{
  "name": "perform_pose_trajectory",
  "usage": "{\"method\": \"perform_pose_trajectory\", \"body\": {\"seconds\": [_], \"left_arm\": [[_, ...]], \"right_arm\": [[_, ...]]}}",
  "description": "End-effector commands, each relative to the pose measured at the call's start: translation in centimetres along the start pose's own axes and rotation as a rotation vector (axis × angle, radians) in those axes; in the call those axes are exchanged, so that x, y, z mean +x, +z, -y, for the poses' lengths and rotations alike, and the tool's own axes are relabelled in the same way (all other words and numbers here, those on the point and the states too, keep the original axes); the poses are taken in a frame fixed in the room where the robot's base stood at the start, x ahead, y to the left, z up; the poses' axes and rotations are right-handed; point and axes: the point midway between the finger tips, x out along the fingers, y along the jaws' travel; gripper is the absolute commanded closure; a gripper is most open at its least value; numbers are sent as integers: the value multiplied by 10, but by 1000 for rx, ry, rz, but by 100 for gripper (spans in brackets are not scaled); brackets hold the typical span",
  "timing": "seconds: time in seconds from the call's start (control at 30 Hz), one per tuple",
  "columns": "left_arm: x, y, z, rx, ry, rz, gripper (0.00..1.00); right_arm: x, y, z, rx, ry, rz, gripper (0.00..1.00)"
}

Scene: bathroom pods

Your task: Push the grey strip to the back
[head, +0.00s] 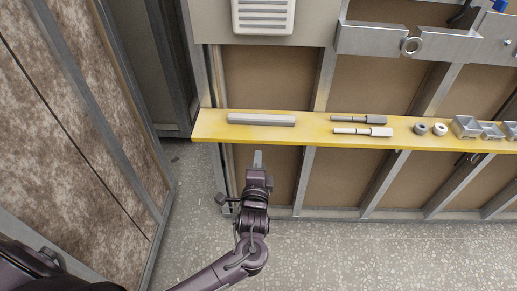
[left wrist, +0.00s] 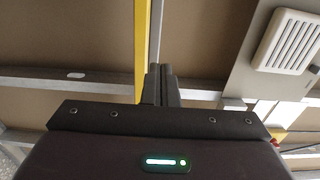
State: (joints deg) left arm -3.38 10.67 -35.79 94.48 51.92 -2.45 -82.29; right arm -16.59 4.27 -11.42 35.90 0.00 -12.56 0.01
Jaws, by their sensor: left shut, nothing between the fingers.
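The grey strip (head: 261,119) lies lengthwise on the left part of the yellow shelf (head: 310,137) in the head view. My left gripper (head: 257,156) is shut and empty, its fingertips pointing toward the shelf. In the picture it sits just below the shelf's front edge, under the strip, with a gap between. In the left wrist view the closed fingers (left wrist: 160,72) show beside the yellow shelf edge (left wrist: 141,45). The strip cannot be made out there. My right gripper is not in view.
Two grey pin-like tools (head: 362,131) lie right of the strip, then two small rings (head: 430,128) and metal brackets (head: 466,127). A white vent (head: 263,16) is on the wall panel above. Metal studs stand behind the shelf. A brown panel wall (head: 85,120) is at left.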

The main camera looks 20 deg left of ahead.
Motion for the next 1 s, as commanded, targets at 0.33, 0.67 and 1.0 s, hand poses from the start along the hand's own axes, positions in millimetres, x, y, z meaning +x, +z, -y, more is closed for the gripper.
{"method": "perform_pose_trajectory", "body": {"seconds": [0.33, 0.67, 1.0], "left_arm": [[-10, 0, 0, 1, 0, 1, 100], [-11, 6, -58, -53, 111, -21, 100], [-102, 70, -304, -383, 671, 82, 100]], "right_arm": [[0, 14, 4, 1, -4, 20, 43], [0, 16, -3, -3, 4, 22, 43], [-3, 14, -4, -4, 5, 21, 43]]}}
